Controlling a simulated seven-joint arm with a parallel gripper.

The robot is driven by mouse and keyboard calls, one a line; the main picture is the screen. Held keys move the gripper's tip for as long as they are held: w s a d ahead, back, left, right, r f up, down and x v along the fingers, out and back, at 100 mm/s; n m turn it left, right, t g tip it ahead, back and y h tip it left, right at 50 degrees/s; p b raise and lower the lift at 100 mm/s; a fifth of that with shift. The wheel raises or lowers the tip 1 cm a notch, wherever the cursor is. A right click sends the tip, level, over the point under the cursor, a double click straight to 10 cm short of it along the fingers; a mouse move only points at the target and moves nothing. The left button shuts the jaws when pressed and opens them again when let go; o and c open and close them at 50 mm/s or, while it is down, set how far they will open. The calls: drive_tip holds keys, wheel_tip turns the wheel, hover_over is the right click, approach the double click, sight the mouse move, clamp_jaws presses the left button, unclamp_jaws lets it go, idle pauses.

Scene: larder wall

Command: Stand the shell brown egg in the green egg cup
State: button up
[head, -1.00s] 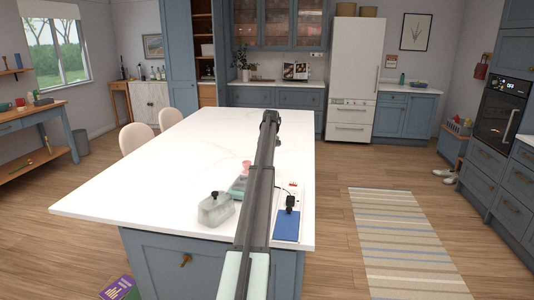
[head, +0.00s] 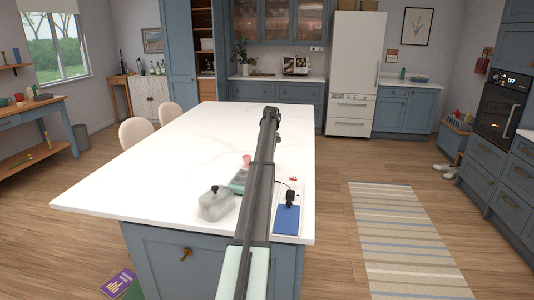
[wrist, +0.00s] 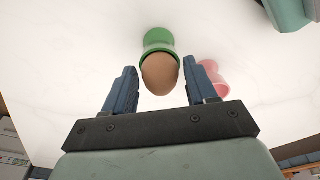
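In the wrist view the brown egg (wrist: 160,75) sits with its lower end at the rim of the green egg cup (wrist: 158,38) and looks seated in it. Its exposed end points towards my gripper (wrist: 162,88). The two fingers stand on either side of the egg, with a narrow visible gap on each side, so the gripper is open and not holding it. In the head view my gripper (head: 271,114) is over the far part of the white island top; the egg and green cup are hidden there behind my arm.
A pink cup (wrist: 213,78) stands right of my right finger in the wrist view; a pink cup also shows in the head view (head: 246,161). The left of the island top (head: 160,175) is clear.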

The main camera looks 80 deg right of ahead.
drive_tip(key=shift+o, duration=1.3)
drive_tip(key=shift+r, duration=0.1)
wheel_tip(320, 180, up, 14)
drive_tip(key=s+a, duration=0.1)
drive_tip(key=shift+s+a+f, duration=0.2)
drive_tip(key=shift+s, duration=0.05)
drive_tip(key=shift+w, duration=0.1)
